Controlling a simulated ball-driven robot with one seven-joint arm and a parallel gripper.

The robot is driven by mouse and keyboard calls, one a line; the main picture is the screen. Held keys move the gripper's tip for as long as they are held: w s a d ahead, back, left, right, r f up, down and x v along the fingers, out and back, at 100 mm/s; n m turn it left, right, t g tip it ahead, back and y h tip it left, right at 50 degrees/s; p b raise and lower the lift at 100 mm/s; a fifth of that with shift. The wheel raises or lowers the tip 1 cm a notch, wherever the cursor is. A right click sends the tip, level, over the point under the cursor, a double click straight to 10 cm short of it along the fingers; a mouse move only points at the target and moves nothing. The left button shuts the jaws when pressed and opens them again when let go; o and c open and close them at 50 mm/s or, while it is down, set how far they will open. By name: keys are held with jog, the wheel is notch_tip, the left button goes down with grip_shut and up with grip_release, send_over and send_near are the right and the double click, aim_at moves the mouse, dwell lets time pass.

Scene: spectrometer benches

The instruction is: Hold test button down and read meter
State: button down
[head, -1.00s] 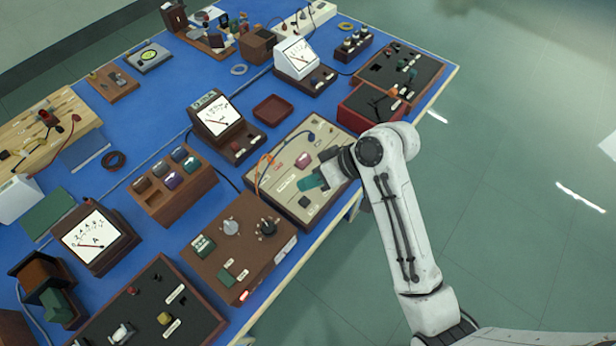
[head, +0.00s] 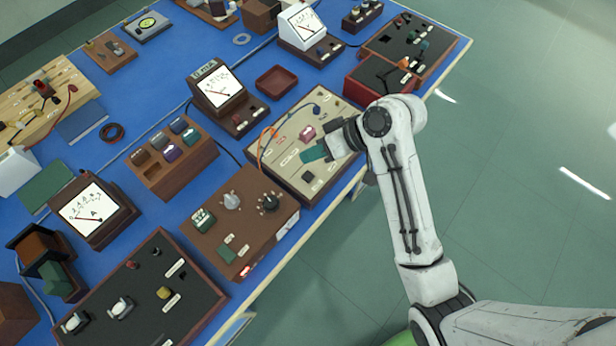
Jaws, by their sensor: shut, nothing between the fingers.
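The labels are too small to read, so I cannot tell which one is the test button. Whether the fingertips touch the panel is unclear. A wooden-cased needle meter (head: 217,87) stands behind the panel. Its needle shows, but its scale is too small to read.
A brown box with knobs (head: 241,220) stands close at the panel's lower left. A block of coloured caps (head: 172,160) and another meter (head: 93,213) are further left. A red box (head: 370,88) lies near my wrist. Open floor lies to the right.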

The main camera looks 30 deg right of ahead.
aim_at(312, 176)
notch_tip(312, 176, down, 4)
jog(key=b, duration=0.3)
jog(key=shift+r, duration=0.15)
jog(key=shift+f+b, duration=0.6)
jog(key=shift+f, duration=0.55)
jog(key=shift+f, duration=0.1)
dwell(0.8)
jog(key=shift+f, duration=0.3)
jog(key=shift+f, duration=0.45)
dwell(0.6)
jog(key=shift+r, duration=0.1)
dwell(2.1)
jog(key=shift+r+p, duration=0.8)
jog(key=shift+p, duration=0.15)
notch_tip(312, 176, up, 5)
jog(key=p, duration=0.5)
